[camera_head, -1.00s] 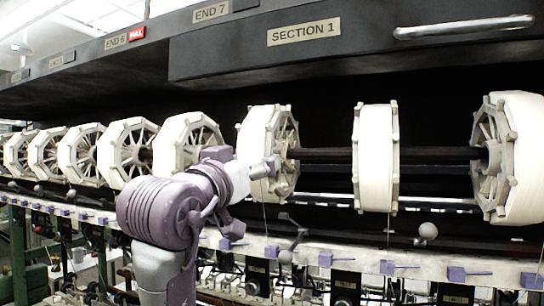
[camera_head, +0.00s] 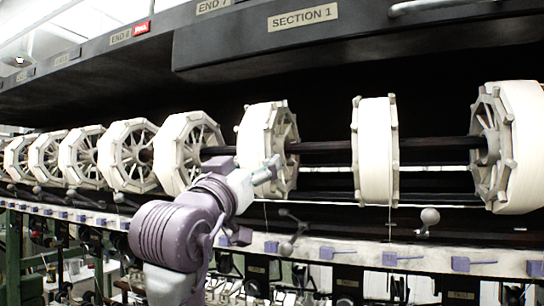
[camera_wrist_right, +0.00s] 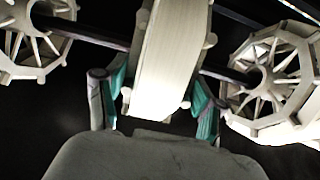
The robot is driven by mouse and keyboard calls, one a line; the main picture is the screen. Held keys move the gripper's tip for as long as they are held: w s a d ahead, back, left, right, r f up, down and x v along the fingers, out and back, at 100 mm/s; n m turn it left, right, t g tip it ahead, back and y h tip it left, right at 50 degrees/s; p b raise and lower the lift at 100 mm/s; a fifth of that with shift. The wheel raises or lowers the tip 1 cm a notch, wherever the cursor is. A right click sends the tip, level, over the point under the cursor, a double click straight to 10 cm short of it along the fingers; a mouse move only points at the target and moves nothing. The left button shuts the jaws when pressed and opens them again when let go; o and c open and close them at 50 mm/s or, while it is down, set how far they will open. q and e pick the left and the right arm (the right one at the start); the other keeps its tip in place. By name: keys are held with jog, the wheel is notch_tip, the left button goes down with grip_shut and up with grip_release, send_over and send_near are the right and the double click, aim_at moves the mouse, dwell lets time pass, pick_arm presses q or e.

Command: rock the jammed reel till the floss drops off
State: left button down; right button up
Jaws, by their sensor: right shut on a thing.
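The reel in my grip (camera_head: 256,150) is a wide white band on a pale, many-sided spoked frame, mounted on a dark horizontal shaft (camera_head: 430,150). My right gripper (camera_head: 270,169) reaches its near side from below left. In the right wrist view its teal-lined fingers (camera_wrist_right: 158,92) stand on either side of the same reel (camera_wrist_right: 168,50) and are shut on its rim. My left gripper is not in view.
A reel (camera_head: 374,150) and another (camera_head: 518,145) share the shaft to the right; several more run off to the left. A dark overhead housing (camera_head: 350,45) hangs above. A pale rail (camera_head: 420,255) with purple blocks and ball-ended levers (camera_head: 429,216) runs below.

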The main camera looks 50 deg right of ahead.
jog(key=shift+f+b, duration=0.25)
jog(key=shift+b, duration=0.1)
dwell(0.6)
jog(key=o, duration=1.4)
jog(key=shift+c, duration=0.2)
jog(key=shift+c, duration=0.2)
jog(key=shift+s+a+f, duration=0.15)
jog(key=shift+a+f, duration=0.1)
jog(key=shift+a, duration=0.05)
jog(key=b+v, duration=0.6)
jog(key=v, duration=0.6)
jog(key=shift+a, duration=0.2)
jog(key=shift+r, duration=0.15)
